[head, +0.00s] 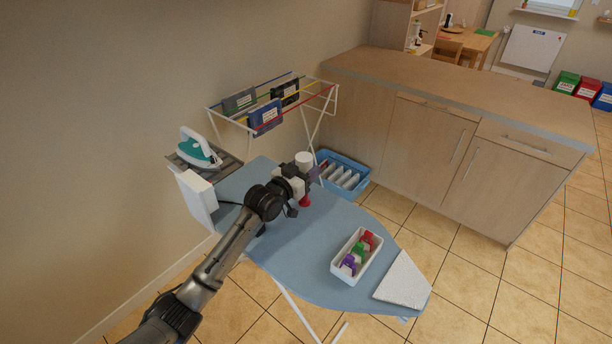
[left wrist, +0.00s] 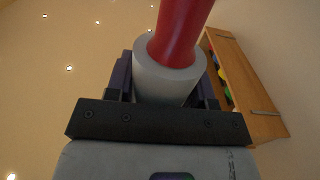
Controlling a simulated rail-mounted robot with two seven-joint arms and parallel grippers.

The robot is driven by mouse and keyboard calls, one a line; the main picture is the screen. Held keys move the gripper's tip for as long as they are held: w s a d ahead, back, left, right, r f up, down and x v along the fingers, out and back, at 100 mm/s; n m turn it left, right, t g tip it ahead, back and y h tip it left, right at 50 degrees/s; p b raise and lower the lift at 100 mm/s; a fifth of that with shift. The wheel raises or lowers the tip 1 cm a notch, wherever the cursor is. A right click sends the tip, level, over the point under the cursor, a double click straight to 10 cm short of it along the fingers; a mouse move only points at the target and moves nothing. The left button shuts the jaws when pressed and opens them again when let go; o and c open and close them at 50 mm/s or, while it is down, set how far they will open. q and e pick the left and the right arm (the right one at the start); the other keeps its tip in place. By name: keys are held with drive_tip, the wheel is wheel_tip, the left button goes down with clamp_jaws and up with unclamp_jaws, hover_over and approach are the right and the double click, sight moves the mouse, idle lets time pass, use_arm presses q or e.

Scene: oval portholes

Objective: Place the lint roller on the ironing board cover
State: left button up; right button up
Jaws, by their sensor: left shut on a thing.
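The lint roller has a white roll (head: 303,159) and a red part (head: 304,203). My left gripper (head: 308,178) is shut around it, with the white end up and the red end down, over the far part of the blue ironing board cover (head: 290,245). I cannot tell whether the red end touches the cover. In the left wrist view the white roll (left wrist: 166,82) sits between the fingers (left wrist: 162,90) and the red part (left wrist: 180,32) extends toward the top edge. My gripper hides the roller's middle in the head view. My right gripper is not in view.
A white box with coloured items (head: 338,268) and a white folded cloth (head: 405,282) lie on the board's near right. A teal-and-white iron (head: 200,148) rests at the far left end. A drying rack (head: 270,105) and blue basket (head: 355,164) stand behind. The board's middle is clear.

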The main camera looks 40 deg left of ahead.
use_arm(q)
wheel_tip(320, 180, down, 2)
drive_tip(key=shift+f, duration=0.45)
drive_tip(key=o, duration=1)
drive_tip(key=shift+r, duration=0.25)
drive_tip(key=shift+s+a, duration=0.1)
drive_tip(key=shift+s, duration=5.9)
